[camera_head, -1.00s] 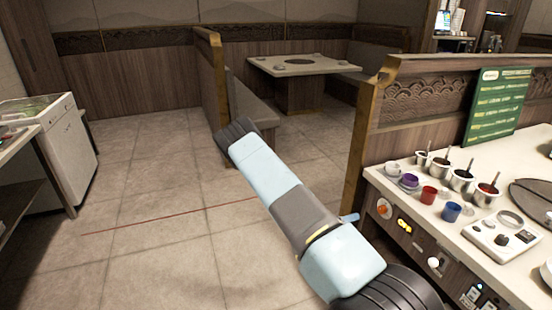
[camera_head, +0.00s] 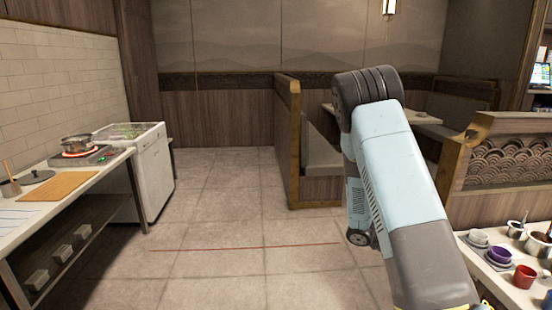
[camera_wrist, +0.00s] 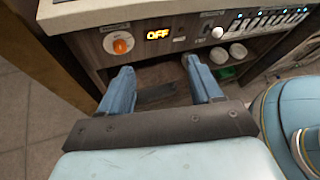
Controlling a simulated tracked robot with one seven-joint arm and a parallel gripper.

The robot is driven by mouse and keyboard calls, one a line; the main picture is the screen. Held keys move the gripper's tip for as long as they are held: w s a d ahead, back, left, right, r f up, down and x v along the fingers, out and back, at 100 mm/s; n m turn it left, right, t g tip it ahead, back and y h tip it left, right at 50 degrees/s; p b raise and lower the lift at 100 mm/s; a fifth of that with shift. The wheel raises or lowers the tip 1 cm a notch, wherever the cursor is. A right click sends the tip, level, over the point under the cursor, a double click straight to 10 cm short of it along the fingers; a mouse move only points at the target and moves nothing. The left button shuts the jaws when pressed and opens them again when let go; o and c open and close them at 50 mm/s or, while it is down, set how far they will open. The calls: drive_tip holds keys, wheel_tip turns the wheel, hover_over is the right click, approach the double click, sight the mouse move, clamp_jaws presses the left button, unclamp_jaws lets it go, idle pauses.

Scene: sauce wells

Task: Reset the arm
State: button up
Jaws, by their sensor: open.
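My gripper (camera_wrist: 163,88) shows in the wrist view with its two blue fingers spread apart and nothing between them. It points at the front of a counter (camera_wrist: 110,14), below an orange knob (camera_wrist: 119,43) and a lit display reading OFF (camera_wrist: 158,34). In the head view my arm is raised and bent at the right of the middle. The gripper's fingers cannot be made out there.
A side counter (camera_head: 15,221) at the left bears a pot (camera_head: 77,144) on a burner and an orange board (camera_head: 60,186). Cups, including a red one (camera_head: 523,276), stand on the right counter (camera_head: 482,268). Open floor (camera_head: 225,215) lies between.

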drive_tip(key=s+a+r+m+t+y, duration=0.3)
drive_tip(key=s+a+r+m, duration=0.3)
drive_tip(key=r, duration=0.4)
drive_tip(key=s+a+r+m+t+y, duration=0.3)
drive_tip(key=s+a+r+m+y, duration=0.2)
drive_tip(key=r, duration=0.6)
drive_tip(key=s+a+r+m+t+y, duration=0.3)
drive_tip(key=s+a+r+m, duration=0.3)
drive_tip(key=s+a+r, duration=0.3)
drive_tip(key=shift+s+a+r+m+y, duration=0.15)
drive_tip(key=shift+s+r+m+y, duration=0.25)
drive_tip(key=shift+s+r+y, duration=0.45)
